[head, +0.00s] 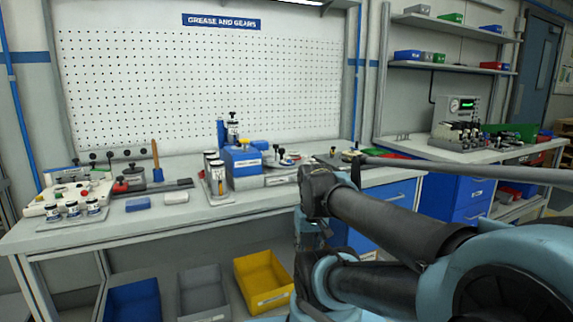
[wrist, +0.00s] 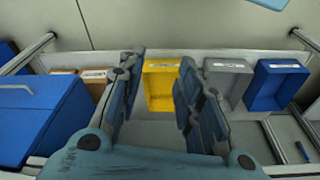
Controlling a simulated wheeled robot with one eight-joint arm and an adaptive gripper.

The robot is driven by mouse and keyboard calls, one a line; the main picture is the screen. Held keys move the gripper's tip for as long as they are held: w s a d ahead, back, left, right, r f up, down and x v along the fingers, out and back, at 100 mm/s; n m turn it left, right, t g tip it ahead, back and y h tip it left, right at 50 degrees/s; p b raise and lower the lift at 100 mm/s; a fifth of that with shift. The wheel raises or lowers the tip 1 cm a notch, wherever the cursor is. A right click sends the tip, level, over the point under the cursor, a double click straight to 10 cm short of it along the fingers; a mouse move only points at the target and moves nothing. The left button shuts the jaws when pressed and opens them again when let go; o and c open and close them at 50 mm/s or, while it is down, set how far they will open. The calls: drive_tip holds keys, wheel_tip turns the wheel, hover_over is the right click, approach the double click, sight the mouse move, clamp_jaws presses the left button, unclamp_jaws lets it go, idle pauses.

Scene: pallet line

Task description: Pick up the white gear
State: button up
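I cannot make out a white gear for certain in either view. In the head view, a pale tray (head: 78,192) with small parts on it lies at the left of the workbench (head: 110,230); its parts are too small to tell apart. My gripper (wrist: 162,65) is open in the wrist view, its two fingers apart with nothing between them. It points at the bins below the bench, with a yellow bin (wrist: 163,101) beyond the gap. In the head view my arm hangs in front of the bench's right part, and the fingers are not clear there.
A blue block-shaped holder (head: 243,162) with bottles stands mid-bench. White jars (head: 73,209) stand at the front left. A blue block (head: 138,204) and a white block (head: 176,197) lie near the front edge. A grey bin (head: 203,291) sits below. A second bench (head: 440,148) stands right.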

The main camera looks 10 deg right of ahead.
drive_tip(key=w+r+m+g, duration=0.1)
drive_tip(key=w+r+m, duration=0.4)
drive_tip(key=w+r, duration=0.55)
drive_tip(key=w+r+m, duration=0.4)
drive_tip(key=w+r, duration=0.4)
drive_tip(key=r, duration=0.5)
wheel_tip(320, 180, up, 13)
drive_tip(key=m+g, duration=0.1)
drive_tip(key=m, duration=0.8)
hover_over(287, 160)
drive_tip(key=w, duration=0.1)
drive_tip(key=f, duration=1.7)
drive_tip(key=shift+w+d, duration=0.2)
drive_tip(key=shift+d, duration=0.05)
clamp_jaws()
